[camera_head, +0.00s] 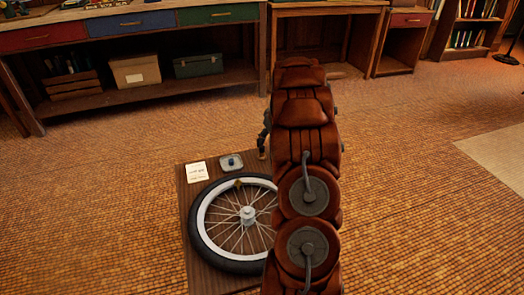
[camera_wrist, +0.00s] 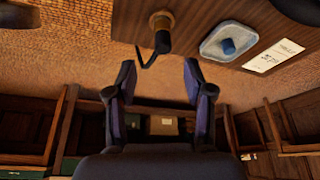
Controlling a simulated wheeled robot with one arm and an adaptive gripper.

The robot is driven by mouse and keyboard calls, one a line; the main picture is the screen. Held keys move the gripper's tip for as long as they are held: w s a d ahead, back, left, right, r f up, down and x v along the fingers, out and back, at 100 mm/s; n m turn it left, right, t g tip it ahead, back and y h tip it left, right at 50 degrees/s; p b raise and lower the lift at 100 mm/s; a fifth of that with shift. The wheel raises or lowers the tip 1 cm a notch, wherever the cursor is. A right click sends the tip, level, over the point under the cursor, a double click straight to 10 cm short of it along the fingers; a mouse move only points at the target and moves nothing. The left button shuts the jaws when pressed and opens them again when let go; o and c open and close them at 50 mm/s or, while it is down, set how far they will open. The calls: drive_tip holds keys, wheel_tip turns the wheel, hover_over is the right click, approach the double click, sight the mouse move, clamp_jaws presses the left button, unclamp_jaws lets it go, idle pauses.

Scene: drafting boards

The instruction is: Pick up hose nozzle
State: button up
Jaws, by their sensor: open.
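The hose nozzle, a brass-coloured piece with a black upper part and a thin dark lever, shows in the wrist view (camera_wrist: 162,40). It appears to stand on the wooden board (camera_wrist: 205,15). In the head view the nozzle (camera_head: 263,146) is partly hidden at the left edge of my arm. My gripper (camera_wrist: 159,70) is open and empty. Its two dark fingers point toward the nozzle, which lies just beyond the gap between the fingertips. The lever's end reaches near that gap. In the head view my arm hides the gripper's fingers.
A spoked wheel (camera_head: 203,235) lies on the board (camera_head: 190,268). A small dish holding a blue piece (camera_head: 231,162) and a white card (camera_head: 196,172) lie left of the nozzle. A workbench (camera_head: 245,76) with drawers stands behind. The floor at right is clear.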

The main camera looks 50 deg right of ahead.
sight(262, 147)
drive_tip(key=shift+b+x, duration=0.9)
drive_tip(key=shift+x, duration=2.9)
drive_tip(key=shift+a, duration=0.2)
clamp_jaws()
